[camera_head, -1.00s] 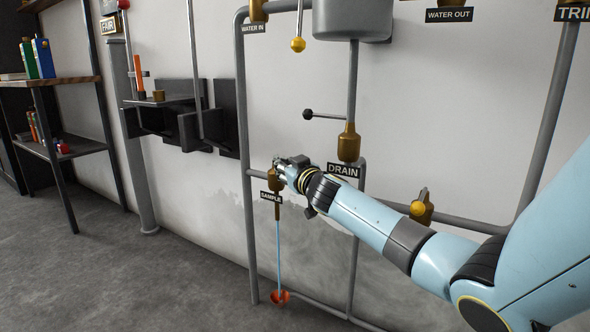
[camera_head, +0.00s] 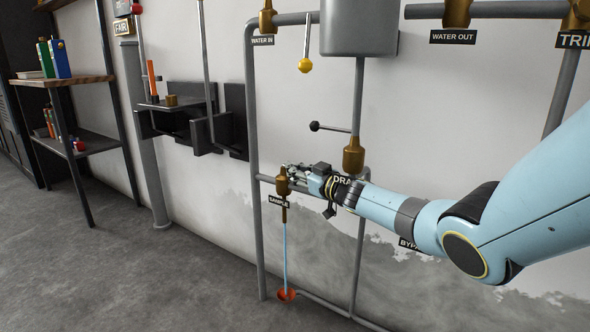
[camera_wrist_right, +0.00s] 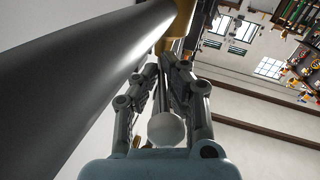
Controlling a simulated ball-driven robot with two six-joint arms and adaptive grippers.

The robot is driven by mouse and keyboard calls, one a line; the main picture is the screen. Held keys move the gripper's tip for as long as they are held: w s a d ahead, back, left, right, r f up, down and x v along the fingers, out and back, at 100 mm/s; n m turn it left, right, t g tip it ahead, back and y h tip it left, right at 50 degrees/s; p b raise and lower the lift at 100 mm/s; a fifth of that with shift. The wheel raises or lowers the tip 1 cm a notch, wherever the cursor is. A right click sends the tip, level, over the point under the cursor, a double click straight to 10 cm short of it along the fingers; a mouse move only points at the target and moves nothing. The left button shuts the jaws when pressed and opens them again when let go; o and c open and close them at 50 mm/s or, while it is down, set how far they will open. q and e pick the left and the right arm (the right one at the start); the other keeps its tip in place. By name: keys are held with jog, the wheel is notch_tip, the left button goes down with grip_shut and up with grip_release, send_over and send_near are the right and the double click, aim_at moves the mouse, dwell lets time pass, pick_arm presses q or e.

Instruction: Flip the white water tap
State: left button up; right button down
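The white water tap is the brass SAMPLE valve (camera_head: 283,182) on the grey piping in the head view. Its white ball handle (camera_wrist_right: 166,129) shows in the right wrist view, on a thin lever. My right gripper (camera_head: 292,173) is at the valve, its fingers on both sides of the lever. In the wrist view the fingers (camera_wrist_right: 165,75) converge closely on the lever, with the ball between them and the palm. A thin blue stream (camera_head: 285,248) runs from the valve to an orange-red funnel (camera_head: 286,294). My left gripper is out of view.
A thick grey pipe (camera_wrist_right: 75,65) passes close to the fingers. A black-knobbed lever (camera_head: 315,126) and brass DRAIN valve (camera_head: 353,154) are above the forearm. A yellow-knobbed lever (camera_head: 305,65) hangs higher. My arm covers the BYPASS valve. Floor at left is free.

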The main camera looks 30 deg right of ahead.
jog(key=shift+a+f, duration=0.15)
jog(key=shift+a, duration=0.05)
jog(key=c, duration=1.4)
grip_release()
jog(key=shift+f, duration=0.15)
